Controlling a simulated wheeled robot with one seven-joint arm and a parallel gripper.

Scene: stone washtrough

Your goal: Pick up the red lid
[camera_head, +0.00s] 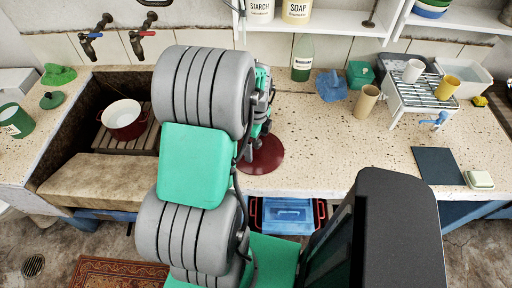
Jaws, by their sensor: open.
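The red lid (264,162) is a dark red round disc lying on the speckled stone counter (330,160), near its front edge, in the middle of the head view. Its left part is hidden behind my arm. My gripper (258,135) is partly hidden behind my grey and green arm and seems to point down over the far side of the lid. The jaws are open. I cannot tell whether the fingers touch the lid.
A dark red pot (124,124) stands in the stone trough at left. Behind are a green bottle (302,58) and a blue cloth (331,86). A tan cup (367,101) and a wire rack (418,92) stand at right. The counter right of the lid is clear.

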